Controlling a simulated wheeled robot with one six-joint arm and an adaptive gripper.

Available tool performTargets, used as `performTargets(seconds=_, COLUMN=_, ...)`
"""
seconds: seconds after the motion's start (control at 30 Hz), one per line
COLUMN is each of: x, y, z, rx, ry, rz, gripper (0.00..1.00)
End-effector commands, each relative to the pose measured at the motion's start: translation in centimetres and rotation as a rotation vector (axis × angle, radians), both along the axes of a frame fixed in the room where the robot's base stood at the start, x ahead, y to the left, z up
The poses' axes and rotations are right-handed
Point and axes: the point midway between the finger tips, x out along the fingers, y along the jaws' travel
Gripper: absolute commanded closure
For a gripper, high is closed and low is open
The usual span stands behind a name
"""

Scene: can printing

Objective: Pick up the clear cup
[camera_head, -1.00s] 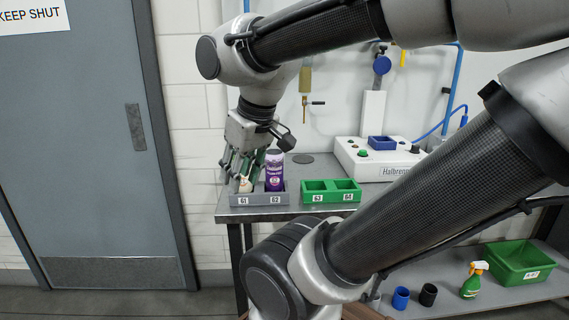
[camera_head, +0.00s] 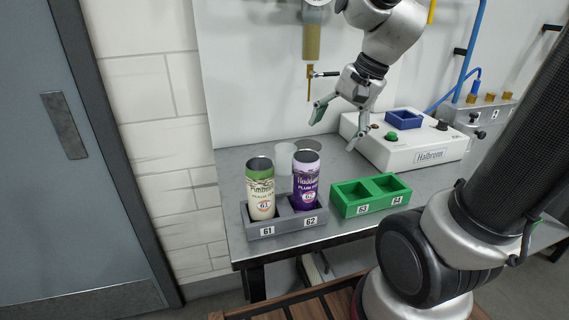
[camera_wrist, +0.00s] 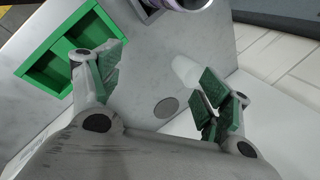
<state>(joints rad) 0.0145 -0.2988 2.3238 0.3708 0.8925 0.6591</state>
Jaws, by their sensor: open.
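The clear cup (camera_head: 284,158) stands on the grey table behind the two cans, partly hidden by them, and looks faint and see-through. In the wrist view the clear cup (camera_wrist: 186,70) shows as a pale shape beside the right finger, apparently not held. My gripper (camera_head: 338,126) is open and empty above the table, up and to the right of the cup. In the wrist view my gripper (camera_wrist: 160,82) has its green-padded fingers spread wide.
A green-and-cream can (camera_head: 260,192) and a purple can (camera_head: 305,182) stand in the grey holder (camera_head: 288,225) marked 61 and 62. An empty green holder (camera_head: 370,193) is to their right. The white Halbronn machine (camera_head: 405,148) stands behind, right of my gripper.

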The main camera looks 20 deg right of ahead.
Motion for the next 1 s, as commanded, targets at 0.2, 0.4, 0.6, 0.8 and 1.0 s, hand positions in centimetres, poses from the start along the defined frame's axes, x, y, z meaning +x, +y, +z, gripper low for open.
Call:
performTargets(seconds=0.2, x=9.0, y=3.9, z=-5.1, rx=0.307, ry=0.275, rz=-0.581, gripper=0.23)
performTargets(seconds=0.4, x=13.1, y=5.6, z=-8.4, rx=0.440, ry=0.428, rz=-0.884, gripper=0.23)
performTargets(seconds=0.6, x=14.1, y=6.7, z=-10.5, rx=0.467, ry=0.463, rz=-0.949, gripper=0.23)
performTargets(seconds=0.8, x=14.6, y=7.8, z=-12.8, rx=0.464, ry=0.463, rz=-0.946, gripper=0.23)
performTargets(seconds=1.0, x=15.2, y=9.0, z=-15.4, rx=0.464, ry=0.460, rz=-0.945, gripper=0.23)
